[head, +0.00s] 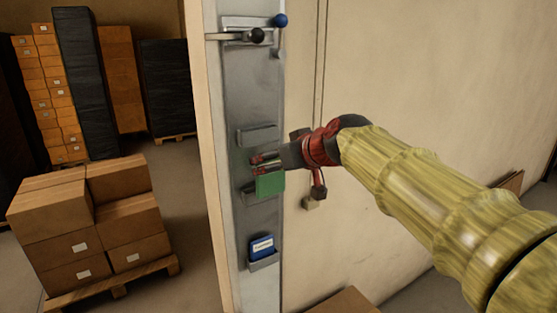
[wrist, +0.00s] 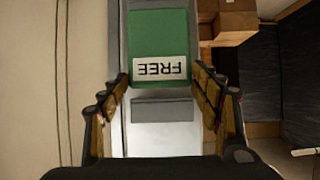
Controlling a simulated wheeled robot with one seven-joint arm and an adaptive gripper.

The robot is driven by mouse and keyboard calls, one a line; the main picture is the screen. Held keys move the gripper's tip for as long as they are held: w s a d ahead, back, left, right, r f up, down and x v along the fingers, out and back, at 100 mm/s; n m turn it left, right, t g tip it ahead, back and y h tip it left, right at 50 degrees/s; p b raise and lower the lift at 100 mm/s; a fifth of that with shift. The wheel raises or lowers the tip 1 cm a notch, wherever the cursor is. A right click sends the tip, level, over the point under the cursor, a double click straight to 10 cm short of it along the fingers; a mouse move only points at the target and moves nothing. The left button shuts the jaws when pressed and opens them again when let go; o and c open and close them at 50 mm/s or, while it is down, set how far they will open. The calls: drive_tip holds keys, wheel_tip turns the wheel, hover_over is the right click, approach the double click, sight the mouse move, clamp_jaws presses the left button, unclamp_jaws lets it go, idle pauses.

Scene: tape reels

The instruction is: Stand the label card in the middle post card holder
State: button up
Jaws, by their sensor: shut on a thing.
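The label card (head: 270,185) is green. It also shows in the wrist view (wrist: 160,35), with a white "FREE" strip upside down. My gripper (head: 262,165) is shut on the card, with one finger at each side edge in the wrist view (wrist: 162,78). The middle post card holder (head: 248,197) is a grey pocket on the metal post. The card overlaps it in the head view and hides part of it. I cannot tell whether the card's lower edge is inside the pocket or in front of it.
The grey post (head: 250,80) carries an empty upper holder (head: 258,135) and a lower holder (head: 264,264) with a blue card (head: 262,247). A latch with dark and blue knobs (head: 280,20) is at the top. Boxes (head: 95,220) stand on a pallet at left.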

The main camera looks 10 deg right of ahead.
drive_tip(key=x, duration=0.7)
drive_tip(key=shift+f+b, duration=0.2)
drive_tip(key=shift+b, duration=0.1)
idle(0.8)
drive_tip(key=shift+w, duration=0.15)
drive_tip(key=o, duration=1.2)
drive_tip(key=shift+o, duration=0.2)
drive_tip(key=v, duration=1.2)
